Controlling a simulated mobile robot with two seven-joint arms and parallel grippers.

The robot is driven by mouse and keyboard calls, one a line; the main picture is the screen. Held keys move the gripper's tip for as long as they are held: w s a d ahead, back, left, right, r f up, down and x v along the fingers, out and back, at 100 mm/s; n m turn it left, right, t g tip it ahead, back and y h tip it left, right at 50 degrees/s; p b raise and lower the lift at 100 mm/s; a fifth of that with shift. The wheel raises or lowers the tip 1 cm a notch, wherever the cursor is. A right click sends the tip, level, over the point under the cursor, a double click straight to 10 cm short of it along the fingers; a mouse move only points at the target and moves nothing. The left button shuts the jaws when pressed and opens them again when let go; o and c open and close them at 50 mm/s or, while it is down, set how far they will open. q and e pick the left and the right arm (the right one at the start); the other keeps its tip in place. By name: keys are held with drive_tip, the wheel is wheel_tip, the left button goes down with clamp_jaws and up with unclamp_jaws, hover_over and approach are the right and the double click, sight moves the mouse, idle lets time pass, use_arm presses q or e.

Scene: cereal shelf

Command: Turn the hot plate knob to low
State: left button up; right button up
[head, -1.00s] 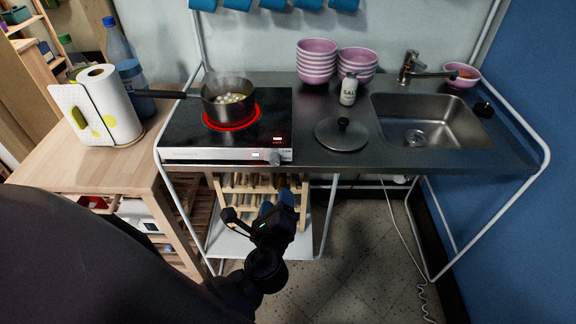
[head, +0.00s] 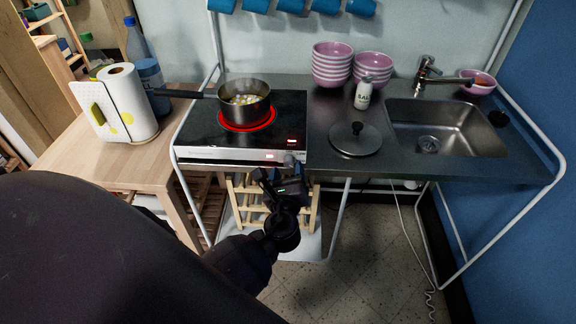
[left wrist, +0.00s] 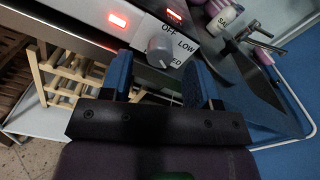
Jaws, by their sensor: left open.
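The hot plate (head: 200,138) is a black glass cooktop with a silver front panel. Its grey round knob (left wrist: 160,47) is at the panel's right end, beside the printed words OFF and LOW and a partly hidden label ending in ED. I cannot tell where the knob points. My left gripper (left wrist: 158,68) is open, its two blue-padded fingers on either side of the knob in the left wrist view, with no clear contact. In the head view the left gripper (head: 280,176) is just below and in front of the panel's right end. My right gripper is out of view.
A dark pot (head: 244,100) with pale contents steams on the glowing red ring. A lid (head: 355,140), a salt shaker (head: 363,94) and pink bowls (head: 332,66) stand right of the hot plate, before the sink (head: 440,128). A wooden rack (head: 245,200) sits underneath.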

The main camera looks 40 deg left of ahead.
use_arm(q)
drive_tip(key=shift+x, duration=0.85)
drive_tip(key=shift+w+a, duration=0.15)
drive_tip(key=shift+w, duration=0.1)
drive_tip(key=shift+c, duration=0.4)
